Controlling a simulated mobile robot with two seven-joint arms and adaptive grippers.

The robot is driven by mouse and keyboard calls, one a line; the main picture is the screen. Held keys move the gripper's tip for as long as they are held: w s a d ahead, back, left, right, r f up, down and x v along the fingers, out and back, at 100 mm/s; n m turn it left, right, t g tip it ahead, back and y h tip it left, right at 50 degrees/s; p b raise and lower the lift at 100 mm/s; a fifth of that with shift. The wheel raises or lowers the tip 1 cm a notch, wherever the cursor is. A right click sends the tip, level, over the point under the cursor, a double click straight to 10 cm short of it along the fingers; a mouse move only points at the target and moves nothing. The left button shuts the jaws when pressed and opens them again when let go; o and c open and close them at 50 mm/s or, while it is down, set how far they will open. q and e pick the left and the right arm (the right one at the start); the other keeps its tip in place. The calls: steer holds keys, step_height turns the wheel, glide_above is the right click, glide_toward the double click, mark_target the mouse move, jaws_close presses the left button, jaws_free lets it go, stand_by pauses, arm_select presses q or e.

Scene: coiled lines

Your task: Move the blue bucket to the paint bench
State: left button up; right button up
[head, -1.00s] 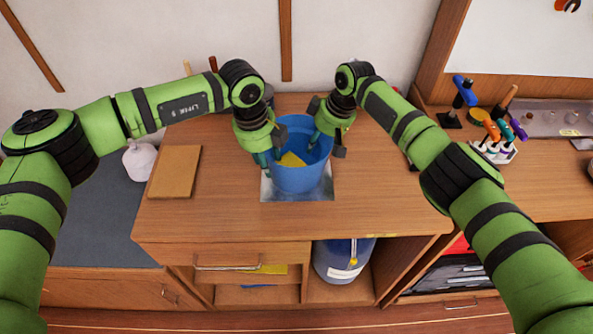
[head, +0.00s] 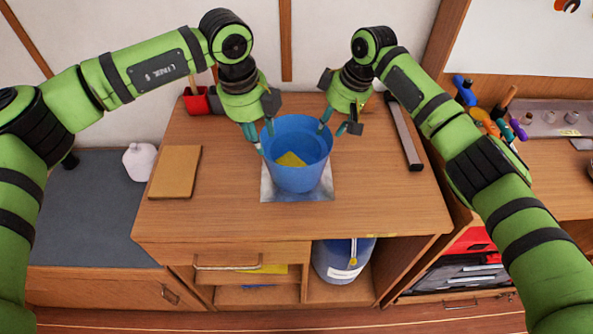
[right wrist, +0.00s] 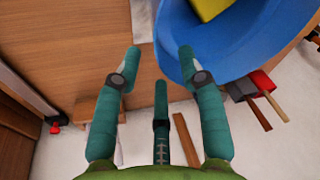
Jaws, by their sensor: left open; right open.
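The blue bucket (head: 297,172) stands upright on a silver metal plate (head: 327,188) on the wooden bench (head: 385,205). A yellow piece (head: 291,159) lies inside it. My left gripper (head: 260,136) is open at the bucket's left rim. My right gripper (head: 334,124) is open at its back right rim. In the right wrist view, the bucket (right wrist: 240,45) fills the upper right, and the open fingers of my right gripper (right wrist: 157,68) have nothing between them. I cannot tell whether any fingertip touches the rim. No label shows which surface is the paint bench.
A brown board (head: 175,172) lies left of the bucket. A red container (head: 196,101) stands at the back left, and a long dark tool (head: 403,132) lies at the right. A white jug (head: 139,161) stands on the lower grey surface (head: 90,210). The bench front is clear.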

steer(key=shift+v, duration=2.1)
